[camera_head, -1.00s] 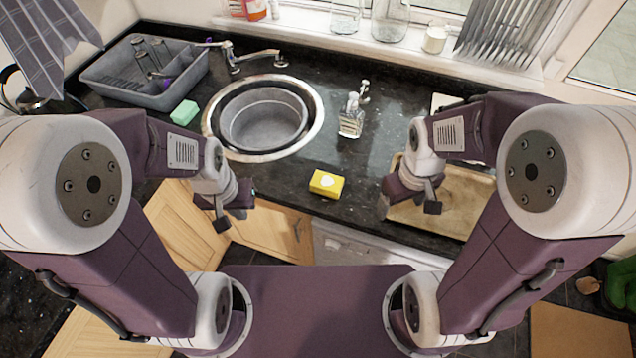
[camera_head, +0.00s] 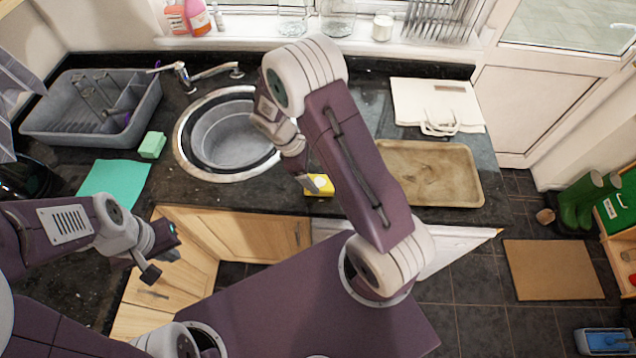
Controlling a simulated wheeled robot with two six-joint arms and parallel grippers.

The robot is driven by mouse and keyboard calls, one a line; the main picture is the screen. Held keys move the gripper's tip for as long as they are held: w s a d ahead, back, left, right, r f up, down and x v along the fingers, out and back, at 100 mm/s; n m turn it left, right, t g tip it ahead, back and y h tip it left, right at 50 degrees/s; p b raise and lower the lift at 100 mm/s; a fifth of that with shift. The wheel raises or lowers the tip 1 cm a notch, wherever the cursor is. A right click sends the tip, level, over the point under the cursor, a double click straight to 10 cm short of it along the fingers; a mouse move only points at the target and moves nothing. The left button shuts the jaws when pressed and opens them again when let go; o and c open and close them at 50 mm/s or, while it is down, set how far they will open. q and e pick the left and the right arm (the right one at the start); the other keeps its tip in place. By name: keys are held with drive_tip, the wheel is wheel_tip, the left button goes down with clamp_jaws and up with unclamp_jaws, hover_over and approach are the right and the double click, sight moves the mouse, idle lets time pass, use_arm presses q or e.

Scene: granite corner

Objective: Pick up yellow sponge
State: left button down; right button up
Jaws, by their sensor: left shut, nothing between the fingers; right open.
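The yellow sponge (camera_head: 322,187) lies on the dark granite counter near its front edge, right of the sink. My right gripper (camera_head: 309,186) points down at the sponge's left side, and my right arm hides part of the sponge. The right gripper is open. I cannot tell whether its fingers touch the sponge or straddle it. My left gripper (camera_head: 162,263) is shut and empty, low at the left in front of the wooden cabinets, well away from the sponge.
The round sink (camera_head: 222,135) lies left of the sponge, with a green sponge (camera_head: 152,145), a teal cloth (camera_head: 115,178) and a grey dish rack (camera_head: 62,130) further left.

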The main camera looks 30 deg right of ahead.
sight(319, 182)
drive_tip(key=shift+a+f, duration=0.1)
drive_tip(key=shift+a, duration=0.05)
drive_tip(key=shift+f, duration=0.35)
drive_tip(key=p+x, duration=0.1)
drive_tip(key=x, duration=0.3)
drive_tip(key=shift+s+d, duration=0.2)
drive_tip(key=shift+f, duration=0.25)
drive_tip(key=shift+w+a, duration=0.1)
drive_tip(key=shift+c, duration=0.4)
